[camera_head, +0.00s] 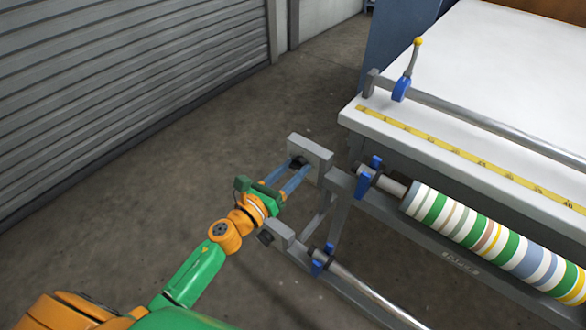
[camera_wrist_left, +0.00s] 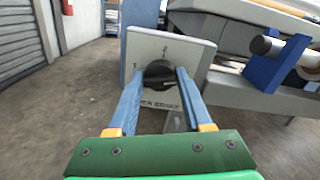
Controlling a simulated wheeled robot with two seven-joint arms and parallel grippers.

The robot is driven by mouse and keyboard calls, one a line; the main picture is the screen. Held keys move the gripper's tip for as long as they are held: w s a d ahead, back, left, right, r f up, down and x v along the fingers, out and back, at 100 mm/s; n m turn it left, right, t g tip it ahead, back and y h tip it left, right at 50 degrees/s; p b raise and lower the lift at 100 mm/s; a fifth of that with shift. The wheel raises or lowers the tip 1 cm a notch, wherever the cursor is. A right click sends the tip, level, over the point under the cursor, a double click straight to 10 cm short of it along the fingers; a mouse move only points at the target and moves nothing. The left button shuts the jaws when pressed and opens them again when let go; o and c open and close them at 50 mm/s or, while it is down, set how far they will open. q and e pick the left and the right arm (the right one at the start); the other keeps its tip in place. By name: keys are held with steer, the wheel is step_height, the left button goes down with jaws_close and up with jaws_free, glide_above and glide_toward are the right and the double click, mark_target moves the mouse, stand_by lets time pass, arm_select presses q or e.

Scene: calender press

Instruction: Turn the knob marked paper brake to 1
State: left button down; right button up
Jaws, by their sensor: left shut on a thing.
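The paper brake knob (camera_wrist_left: 158,75) is round and black, on a light grey plate (camera_wrist_left: 190,50) with dark marks and partly covered lettering below it. In the left wrist view my left gripper (camera_wrist_left: 157,76) has its two blue fingers on either side of the knob, shut on it. The mark the knob points to cannot be made out. In the head view the plate (camera_head: 312,150) stands at the frame's end, and the knob (camera_head: 297,162) shows small and dark between the fingertips of my left gripper (camera_head: 296,165). My right gripper is not in view.
A striped roll (camera_head: 490,240) on a shaft lies right of the plate, below a white table (camera_head: 480,70) with a yellow measuring tape (camera_head: 440,146). A lower bar (camera_head: 365,290) runs beneath. Open concrete floor lies left, up to a grey shutter (camera_head: 120,80).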

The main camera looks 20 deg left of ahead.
arm_select(q)
steer(key=n, duration=0.5)
steer(key=n+p, duration=0.1)
steer(key=n, duration=0.3)
steer(key=shift+n, duration=0.3)
steer(key=n+p, duration=0.1)
steer(key=n, duration=0.3)
steer(key=shift+a+f+n, duration=0.1)
steer(key=shift+n, duration=0.2)
steer(key=n+p, duration=0.1)
steer(key=n, duration=0.3)
steer(key=shift+n, duration=0.3)
steer(key=n+p, duration=0.1)
steer(key=n, duration=0.5)
steer(key=shift+f, duration=0.1)
steer(key=n+p, duration=0.1)
steer(key=n, duration=0.4)
steer(key=shift+f+n, duration=0.1)
steer(key=shift+n, duration=0.3)
